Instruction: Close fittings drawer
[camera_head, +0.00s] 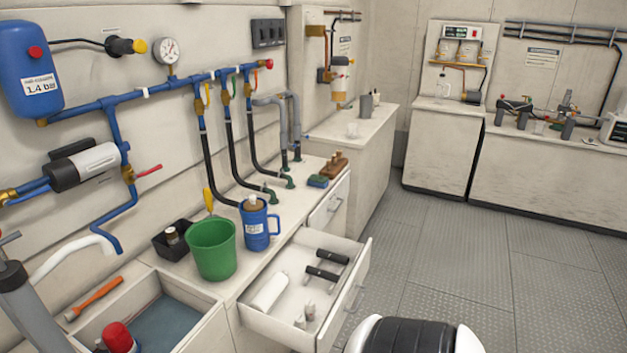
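The fittings drawer (282,327) is pulled well out from the white counter, to the right of the green bucket. Its front panel (357,283) faces right and carries a bar handle (353,297). Inside lie a white roll (270,292), two black-gripped pieces (323,272) and small pale fittings (308,311). A second drawer (329,207) farther along the counter looks shut. Neither of my grippers shows in this view, so I cannot see whether they are open or shut.
A green bucket (212,250) and a blue jug (257,226) stand on the counter beside the open drawer. The grey floor (440,260) right of the drawer is clear. Low cabinets (540,172) stand at the back.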

